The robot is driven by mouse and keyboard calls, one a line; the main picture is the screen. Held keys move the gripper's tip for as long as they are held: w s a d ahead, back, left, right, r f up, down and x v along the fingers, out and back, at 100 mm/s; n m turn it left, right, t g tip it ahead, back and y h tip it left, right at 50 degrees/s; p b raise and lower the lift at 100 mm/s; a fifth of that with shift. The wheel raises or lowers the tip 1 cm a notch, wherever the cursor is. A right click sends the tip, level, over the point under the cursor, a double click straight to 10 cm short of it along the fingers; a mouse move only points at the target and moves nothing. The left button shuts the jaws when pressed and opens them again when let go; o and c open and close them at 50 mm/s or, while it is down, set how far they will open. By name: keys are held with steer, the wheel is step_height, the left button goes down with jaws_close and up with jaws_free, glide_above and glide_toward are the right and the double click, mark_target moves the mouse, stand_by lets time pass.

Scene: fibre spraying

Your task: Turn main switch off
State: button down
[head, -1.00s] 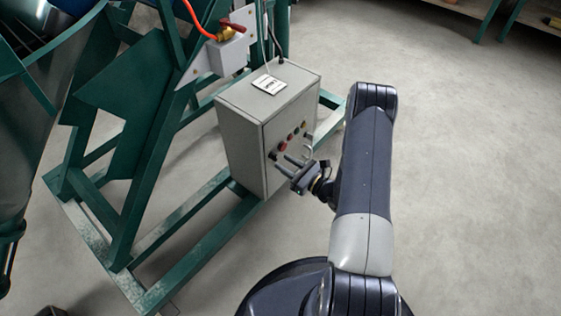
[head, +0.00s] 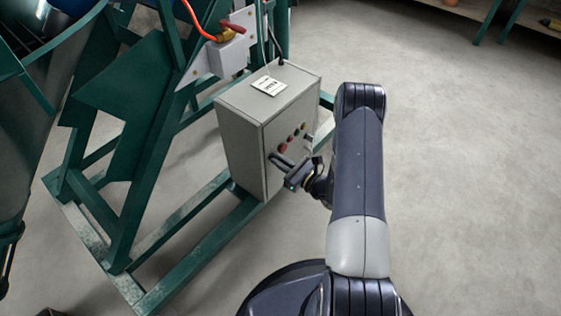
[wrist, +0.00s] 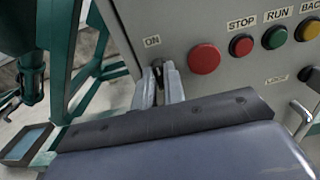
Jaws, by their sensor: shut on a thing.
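The grey control box (head: 240,148) stands on the green frame. The main switch (wrist: 158,69) is a small dark part below the ON label (wrist: 152,41) on its front panel, at the lower left of the button row. My gripper (wrist: 158,82) has its two fingertips on either side of this switch, shut on it and close to the panel. In the head view my gripper (head: 276,161) reaches the box front from the right. The fingers hide much of the switch, so its exact turn is hard to tell.
Beside the switch are a large red button (wrist: 204,58), a red STOP button (wrist: 241,45), a green RUN button (wrist: 275,37) and a yellow button (wrist: 307,30). A metal handle (wrist: 300,114) sits below the LOCK label. Green frame beams (head: 215,250) run along the floor; open floor lies right.

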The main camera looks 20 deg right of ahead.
steer(key=shift+f, duration=0.1)
stand_by(0.3)
steer(key=shift+s+a+f+n+b, duration=0.1)
steer(key=shift+n+b, duration=3)
steer(key=shift+n, duration=1.4)
steer(key=shift+a+n+b, duration=0.1)
steer(key=shift+n+b, duration=3)
steer(key=shift+n, duration=1.4)
steer(key=c, duration=1.5)
jaws_free()
steer(key=p+v, duration=0.2)
steer(key=v, duration=0.9)
steer(key=shift+p, duration=0.35)
steer(key=shift+w, duration=0.2)
